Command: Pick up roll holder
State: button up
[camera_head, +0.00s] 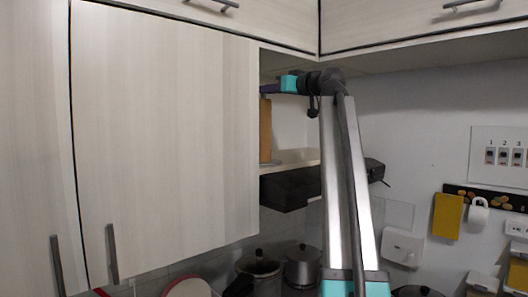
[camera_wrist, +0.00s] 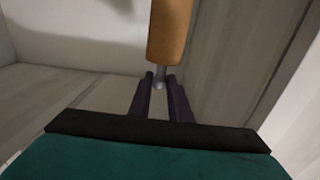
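The roll holder (camera_wrist: 168,32) shows in the wrist view as an orange-brown cylinder with a metal rod (camera_wrist: 160,77) at its end. In the head view, what looks like the same brown roll (camera_head: 265,132) stands upright on the open shelf, partly hidden by the cabinet door. My gripper (camera_wrist: 161,77) has two dark purple fingers, apart, with the rod's end at or just beyond the gap between their tips. I cannot tell whether they touch it. In the head view my gripper (camera_head: 268,89) is at the roll's upper end, its tips hidden by the door edge.
A pale cabinet door (camera_head: 165,140) stands close left of the shelf (camera_head: 290,158). A black hood (camera_head: 290,188) is below, with pots (camera_head: 303,266) underneath. Upper cabinets (camera_head: 420,22) hang above my arm.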

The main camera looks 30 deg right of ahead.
grip_shut()
jog(key=shift+r, duration=0.1)
